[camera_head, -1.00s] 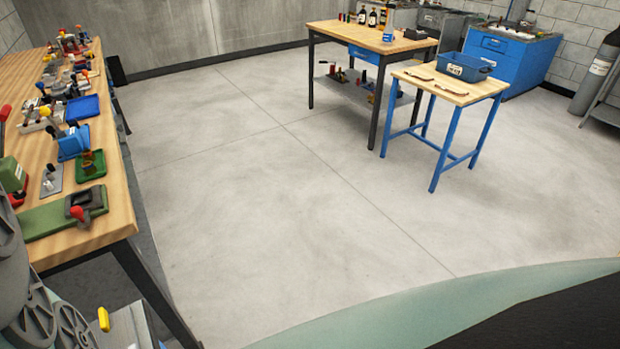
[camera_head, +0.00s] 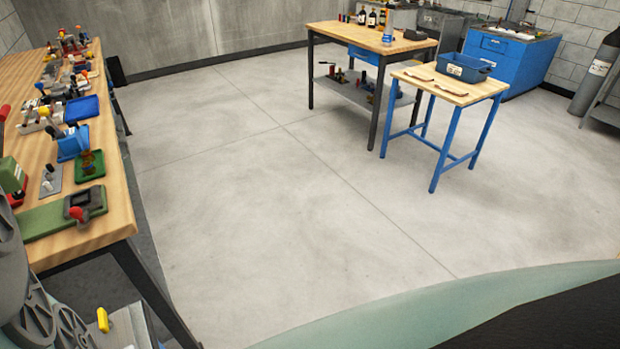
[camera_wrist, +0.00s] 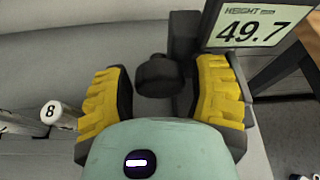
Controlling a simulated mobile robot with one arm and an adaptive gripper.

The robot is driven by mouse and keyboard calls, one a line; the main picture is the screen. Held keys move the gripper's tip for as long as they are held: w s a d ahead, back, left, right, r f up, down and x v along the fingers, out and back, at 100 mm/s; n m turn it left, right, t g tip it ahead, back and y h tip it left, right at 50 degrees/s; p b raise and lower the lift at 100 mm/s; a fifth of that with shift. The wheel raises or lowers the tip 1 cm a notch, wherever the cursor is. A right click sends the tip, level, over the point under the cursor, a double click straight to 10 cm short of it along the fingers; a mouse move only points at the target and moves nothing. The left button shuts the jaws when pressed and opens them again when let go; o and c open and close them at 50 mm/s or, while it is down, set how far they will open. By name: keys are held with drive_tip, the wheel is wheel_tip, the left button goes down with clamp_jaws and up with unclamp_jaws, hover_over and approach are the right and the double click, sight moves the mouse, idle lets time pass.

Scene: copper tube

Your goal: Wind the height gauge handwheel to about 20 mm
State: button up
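The height gauge's display (camera_wrist: 248,25) at the upper right of the wrist view reads HEIGHT 49.7. A dark, rounded knob (camera_wrist: 158,76), apparently the handwheel's grip, stands beside the gauge's dark column. My gripper (camera_wrist: 163,95) has its two yellow-padded fingers spread, one on either side of this knob. A gap shows between the knob and the right finger; the left finger is very close to it, and I cannot tell whether they touch. The rest of the wheel is hidden. In the head view I cannot make out the gauge clearly.
A pale cylinder marked 8 (camera_wrist: 50,110) lies left of my gripper. In the head view, a wooden bench (camera_head: 115,205) crowded with fixtures runs along the left. A small blue-legged table (camera_head: 478,92) stands far right. The floor between is clear.

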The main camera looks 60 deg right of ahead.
drive_tip(key=shift+s+d+r, duration=0.25)
drive_tip(key=shift+d+r, duration=0.15)
drive_tip(key=shift+d, duration=0.05)
drive_tip(key=shift+v, duration=1.15)
drive_tip(key=v, duration=0.8)
drive_tip(key=shift+d, duration=0.25)
drive_tip(key=shift+s, duration=0.1)
